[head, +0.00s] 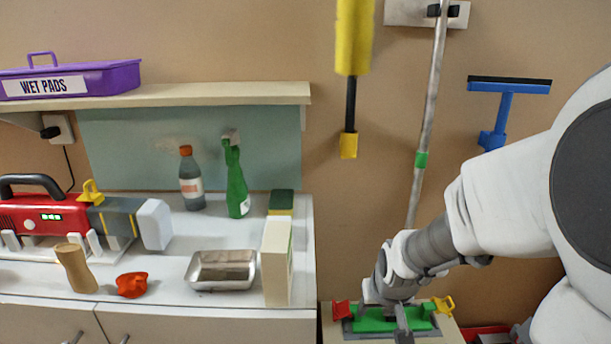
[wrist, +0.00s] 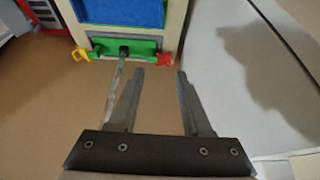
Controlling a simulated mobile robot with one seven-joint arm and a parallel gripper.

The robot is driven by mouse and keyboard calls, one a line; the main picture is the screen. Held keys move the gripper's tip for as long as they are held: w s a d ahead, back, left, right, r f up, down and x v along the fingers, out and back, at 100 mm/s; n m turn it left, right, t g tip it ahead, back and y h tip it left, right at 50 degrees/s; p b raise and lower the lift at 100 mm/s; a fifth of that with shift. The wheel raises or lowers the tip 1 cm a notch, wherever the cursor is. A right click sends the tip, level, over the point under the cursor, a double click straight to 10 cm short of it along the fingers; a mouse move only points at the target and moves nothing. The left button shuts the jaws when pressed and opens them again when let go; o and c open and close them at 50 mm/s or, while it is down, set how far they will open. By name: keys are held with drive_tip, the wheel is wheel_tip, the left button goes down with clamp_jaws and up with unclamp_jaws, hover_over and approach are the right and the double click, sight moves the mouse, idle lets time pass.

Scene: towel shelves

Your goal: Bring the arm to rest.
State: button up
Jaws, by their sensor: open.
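My arm reaches in from the right in the head view, and its gripper (head: 402,322) points down over a green mop plate (head: 375,320) with red and yellow clips. The wrist view shows my gripper (wrist: 158,74) with its two fingers apart and nothing between them. Beyond the fingertips, the green plate (wrist: 105,46) lies on the edge of a cream box (wrist: 176,22). A grey pole (wrist: 114,85) runs from the plate toward the left finger. I cannot tell how far the fingertips are from the plate.
A counter (head: 210,230) at left holds a red machine (head: 35,218), a green spray bottle (head: 236,185), a dark bottle (head: 190,185), a metal tray (head: 222,284) and a white box (head: 277,265). A purple bin (head: 110,78) sits on a shelf. A blue squeegee (head: 503,115) hangs behind my arm.

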drive_tip(key=s+r, duration=1.5)
drive_tip(key=s, duration=0.2)
wheel_tip(320, 180, up, 22)
drive_tip(key=p, duration=2.2)
drive_tip(key=shift+r+t, duration=0.25)
drive_tip(key=shift+t, duration=0.05)
